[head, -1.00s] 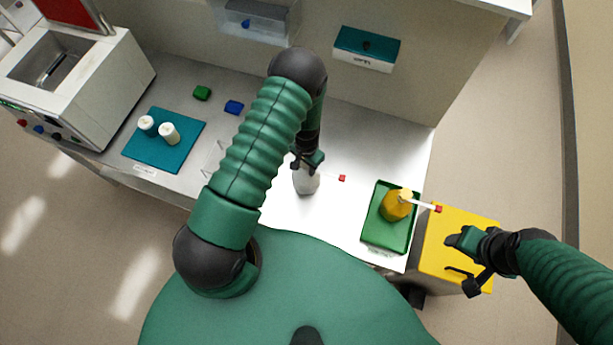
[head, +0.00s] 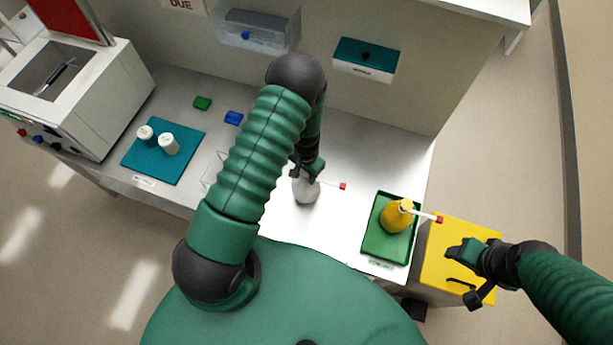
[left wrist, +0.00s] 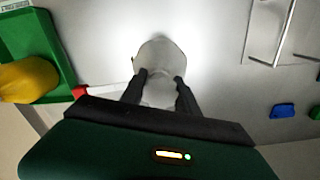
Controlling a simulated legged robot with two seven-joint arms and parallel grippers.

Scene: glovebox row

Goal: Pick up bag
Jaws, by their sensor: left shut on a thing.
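My left gripper (head: 308,172) is shut on a whitish wash bottle (head: 306,190) with a red-tipped spout, over the bright part of the bench. In the left wrist view the bottle (left wrist: 160,55) shows between the two dark fingers. I cannot tell whether its base touches the bench. My right gripper (head: 463,255) is over the yellow cabinet at the right, away from the bottles; its finger gap is unclear. I make out no clear bag in either view.
A yellow wash bottle (head: 396,216) stands in a green tray (head: 378,245) at the bench's right end. A teal mat (head: 152,169) with two white containers (head: 168,144), green and blue blocks (head: 233,118) and a white machine (head: 110,85) are on the left. A yellow cabinet (head: 440,265) stands right.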

